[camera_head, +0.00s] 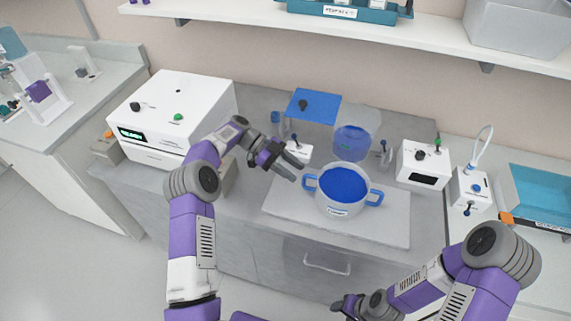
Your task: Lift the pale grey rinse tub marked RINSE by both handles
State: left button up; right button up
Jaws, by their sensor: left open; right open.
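The pale grey tub (343,208) stands upright on a light mat (395,225) on the grey bench, with blue contents inside. Its label is too small to read with certainty. A blue left handle (309,183) and a blue right handle (375,198) stick out from its sides. My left gripper (295,169) is open and empty, just up and left of the left handle, apart from it. My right gripper (343,303) is open, low in the picture in front of the bench, well away from the tub. Its fingers are partly hidden by its own arm.
Behind the tub stands a clear and blue vessel (352,143) under a blue panel (314,106). A white machine (170,112) is at left, a white control box (423,164) at right. A blue basin (540,193) is at far right. A shelf (400,35) runs above.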

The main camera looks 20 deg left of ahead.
aim_at(304, 176)
pick_arm(q)
jog(key=shift+x, duration=2.35)
grip_shut()
jog(key=shift+o, duration=0.5)
grip_release()
